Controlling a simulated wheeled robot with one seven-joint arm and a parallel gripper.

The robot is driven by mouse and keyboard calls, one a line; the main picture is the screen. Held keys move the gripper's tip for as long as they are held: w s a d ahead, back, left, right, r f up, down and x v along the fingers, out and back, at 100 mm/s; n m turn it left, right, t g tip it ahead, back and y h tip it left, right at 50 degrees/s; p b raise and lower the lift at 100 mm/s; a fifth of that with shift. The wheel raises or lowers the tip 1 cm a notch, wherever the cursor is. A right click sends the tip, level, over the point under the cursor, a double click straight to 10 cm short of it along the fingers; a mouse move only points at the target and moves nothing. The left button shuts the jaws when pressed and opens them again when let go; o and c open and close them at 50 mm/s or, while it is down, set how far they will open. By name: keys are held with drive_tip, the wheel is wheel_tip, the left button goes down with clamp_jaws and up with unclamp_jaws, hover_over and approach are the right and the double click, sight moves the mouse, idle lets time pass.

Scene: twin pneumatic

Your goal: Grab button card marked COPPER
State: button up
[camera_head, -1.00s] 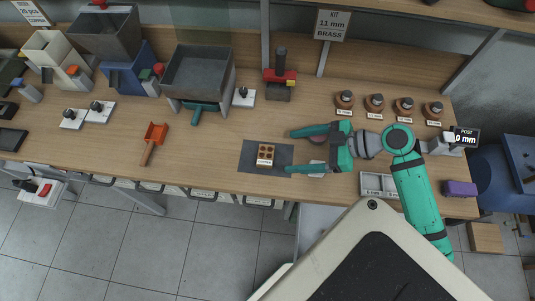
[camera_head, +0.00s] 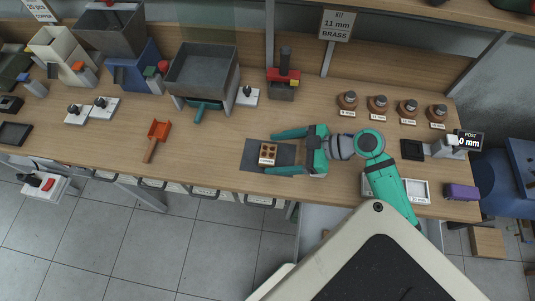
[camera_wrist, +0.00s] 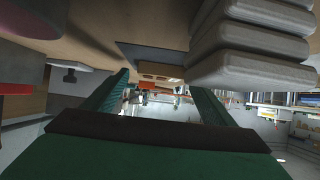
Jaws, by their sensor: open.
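The button card (camera_head: 267,154) is a small pale card with several brown round buttons and a white label strip, too small to read for certain. It lies on a dark grey mat (camera_head: 251,160) near the bench's front edge. My gripper (camera_head: 270,153) is open, with its green fingers pointing left. The card lies between the fingertips in the head view, with a gap to each finger. Whether either finger touches it cannot be told. In the wrist view, a small brown-and-white piece that appears to be the card (camera_wrist: 160,76) shows between the two open fingers.
Several brown knobs (camera_head: 378,103) line the back right. A white divided tray (camera_head: 417,190) and a purple block (camera_head: 461,191) lie at the right. Bench between scoop and mat is clear.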

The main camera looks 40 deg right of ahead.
drive_tip(key=shift+x, duration=0.8)
drive_tip(key=shift+s, duration=0.1)
drive_tip(key=c, duration=1.2)
drive_tip(key=shift+c, duration=0.2)
drive_tip(key=shift+r, duration=0.2)
